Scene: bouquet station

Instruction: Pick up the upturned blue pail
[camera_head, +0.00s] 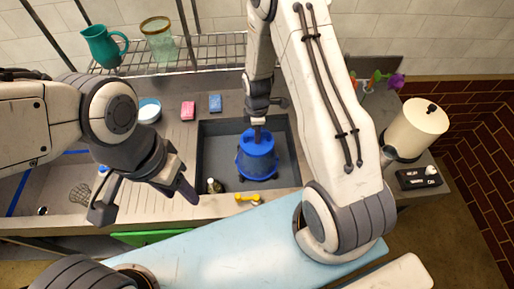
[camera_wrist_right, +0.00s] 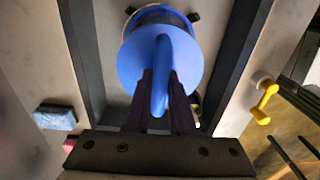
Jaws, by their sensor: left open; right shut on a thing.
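The blue pail (camera_head: 257,163) is in the dark grey basin (camera_head: 220,137) in the head view, below my right gripper (camera_head: 257,138). In the right wrist view the pail (camera_wrist_right: 135,65) shows a round blue face with a narrow blue part standing up from it. My right gripper (camera_wrist_right: 160,100) is shut on that narrow part, one dark finger on each side. I cannot tell whether the pail touches the basin floor. My left gripper (camera_head: 147,203) is open and empty, left of the basin, with its fingers wide apart.
A small dark bottle (camera_head: 215,186) stands at the basin's lower left. A yellow object (camera_head: 247,198) lies on the front edge. Pink (camera_head: 188,111) and blue (camera_head: 215,103) sponges lie behind left. A teal pitcher (camera_head: 103,45) and glass vase (camera_head: 159,38) stand on the rack.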

